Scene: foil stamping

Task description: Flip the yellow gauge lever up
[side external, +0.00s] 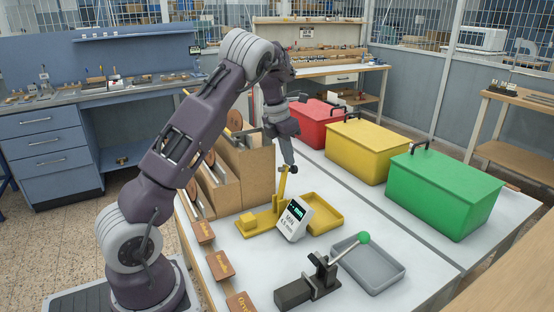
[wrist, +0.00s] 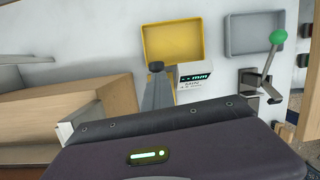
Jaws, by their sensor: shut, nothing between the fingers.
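The yellow gauge (side external: 262,222) stands on the white table, with a small display unit (side external: 293,219) at its right; the display (wrist: 194,76) also shows in the wrist view. Its yellow lever (side external: 281,188) looks nearly upright, with a black knob near its top. My gripper (side external: 289,158) is shut and empty, pointing down right at the lever's top. In the wrist view my gripper (wrist: 157,88) has a dark round knob (wrist: 155,66) at its tip and hides most of the gauge. I cannot tell whether the fingers touch the knob.
A yellow tray (side external: 338,222) lies beside the display, and a grey tray (side external: 392,278) lies nearer. A dark clamp with a green-knobbed lever (side external: 364,238) stands in front. A wooden rack (side external: 258,180) is close at the left. Red, yellow and green boxes (side external: 445,195) line the right.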

